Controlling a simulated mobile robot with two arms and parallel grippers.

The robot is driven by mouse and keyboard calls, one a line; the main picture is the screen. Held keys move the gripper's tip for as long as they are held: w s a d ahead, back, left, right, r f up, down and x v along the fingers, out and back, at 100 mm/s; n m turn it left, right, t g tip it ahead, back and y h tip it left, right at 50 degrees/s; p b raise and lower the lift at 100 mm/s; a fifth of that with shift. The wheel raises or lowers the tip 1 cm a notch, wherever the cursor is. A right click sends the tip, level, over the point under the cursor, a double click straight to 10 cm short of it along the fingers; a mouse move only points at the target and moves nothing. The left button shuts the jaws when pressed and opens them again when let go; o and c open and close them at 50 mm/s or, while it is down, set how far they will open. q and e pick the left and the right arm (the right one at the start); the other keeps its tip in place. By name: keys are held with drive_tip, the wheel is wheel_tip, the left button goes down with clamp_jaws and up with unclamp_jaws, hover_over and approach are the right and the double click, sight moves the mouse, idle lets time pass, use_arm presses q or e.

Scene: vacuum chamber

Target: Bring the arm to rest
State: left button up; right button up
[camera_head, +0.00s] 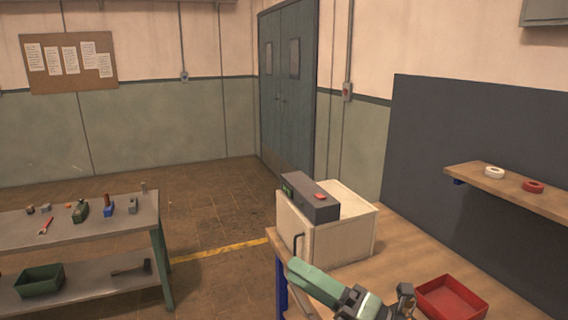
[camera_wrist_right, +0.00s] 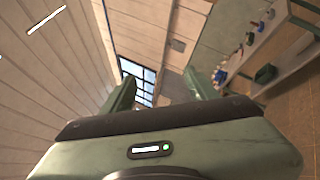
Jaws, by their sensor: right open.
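My right arm (camera_head: 322,283) enters at the bottom of the head view, its green link and dark joints over the near end of the wooden bench. In the right wrist view my right gripper (camera_wrist_right: 162,88) has its two green fingers spread apart, with nothing between them. The wrist view looks across the room, tilted, towards a window and wall. My left gripper does not show in either view.
A cream chamber box (camera_head: 345,232) with a dark control unit (camera_head: 310,203) stands on the wooden bench (camera_head: 408,248). A red tray (camera_head: 450,299) lies close to my right arm. A shelf (camera_head: 510,190) holds two rings. A grey table (camera_head: 90,230) with small parts stands left.

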drive_tip(key=w+d+f+m+t+h, duration=0.1)
drive_tip(key=d+m+t+h, duration=0.45)
drive_tip(key=m, duration=0.45)
drive_tip(key=w+d+f+m+t+h, duration=0.2)
drive_tip(key=d+m+t+h, duration=0.4)
drive_tip(key=m, duration=0.3)
drive_tip(key=s+d+f+m+g+h, duration=0.3)
drive_tip(key=d+f+m+g+h, duration=0.15)
drive_tip(key=f, duration=0.35)
drive_tip(key=s+d+f+m+g+h, duration=0.3)
drive_tip(key=f+m+h, duration=0.1)
drive_tip(key=f+m, duration=0.25)
drive_tip(key=s+a+f+m+g+y, duration=0.1)
drive_tip(key=s+f+m+g, duration=0.1)
drive_tip(key=s+f+g, duration=0.65)
drive_tip(key=s+a+f+m+g, duration=0.15)
drive_tip(key=s+f, duration=0.45)
drive_tip(key=s, duration=0.7)
wheel_tip(320, 180, down, 25)
drive_tip(key=s+g, duration=0.1)
drive_tip(key=g, duration=0.1)
drive_tip(key=s+d+f, duration=0.1)
drive_tip(key=s+f, duration=0.7)
drive_tip(key=f, duration=0.1)
drive_tip(key=s+d+f+g, duration=0.1)
drive_tip(key=s+d+f, duration=0.1)
drive_tip(key=s+f, duration=0.6)
drive_tip(key=shift+s+d+f, duration=0.25)
drive_tip(key=shift+s+f, duration=0.15)
drive_tip(key=shift+f, duration=0.15)
